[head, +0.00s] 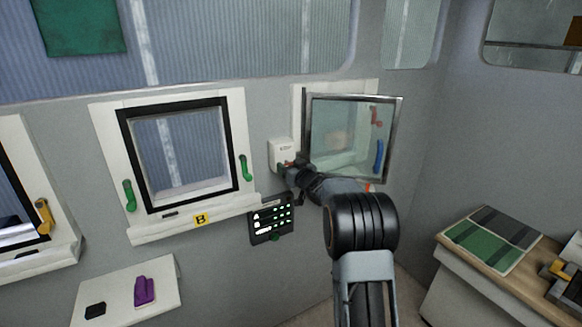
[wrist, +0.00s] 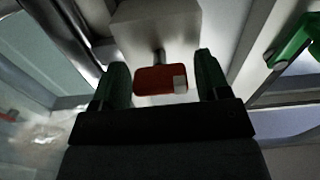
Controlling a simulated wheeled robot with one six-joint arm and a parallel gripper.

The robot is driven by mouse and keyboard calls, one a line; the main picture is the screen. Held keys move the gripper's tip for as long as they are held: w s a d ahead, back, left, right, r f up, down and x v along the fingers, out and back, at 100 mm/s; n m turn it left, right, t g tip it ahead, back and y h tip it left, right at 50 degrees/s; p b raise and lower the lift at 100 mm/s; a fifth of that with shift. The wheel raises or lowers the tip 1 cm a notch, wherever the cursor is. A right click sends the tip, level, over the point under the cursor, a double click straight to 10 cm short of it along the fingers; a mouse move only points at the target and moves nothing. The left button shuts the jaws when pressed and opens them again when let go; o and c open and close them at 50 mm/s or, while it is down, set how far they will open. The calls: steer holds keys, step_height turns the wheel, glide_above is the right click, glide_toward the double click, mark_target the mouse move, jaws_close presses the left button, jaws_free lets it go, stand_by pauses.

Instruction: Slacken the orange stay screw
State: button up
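A small bright orange piece (head: 369,187) shows at the lower edge of the open framed pane (head: 345,140), partly behind my arm; I cannot tell its shape. My gripper (head: 291,165) is well left of it, at a white wall box (head: 283,152). In the wrist view, a red, flat-sided knob (wrist: 158,80) on a short stem sticks out of this box (wrist: 158,28). My gripper (wrist: 160,80) has its two green-padded fingers apart, one on each side of the red knob. I cannot tell whether they touch it.
The pane stands out from the wall, with a red handle (head: 376,117) and a blue handle (head: 379,156). A dark panel with lights (head: 270,220) hangs below the gripper. A closed window with green handles (head: 130,196) is left. A bench (head: 470,283) stands right.

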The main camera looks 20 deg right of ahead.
steer(key=c, duration=0.8)
steer(key=shift+o, duration=0.2)
steer(key=shift+f, duration=0.1)
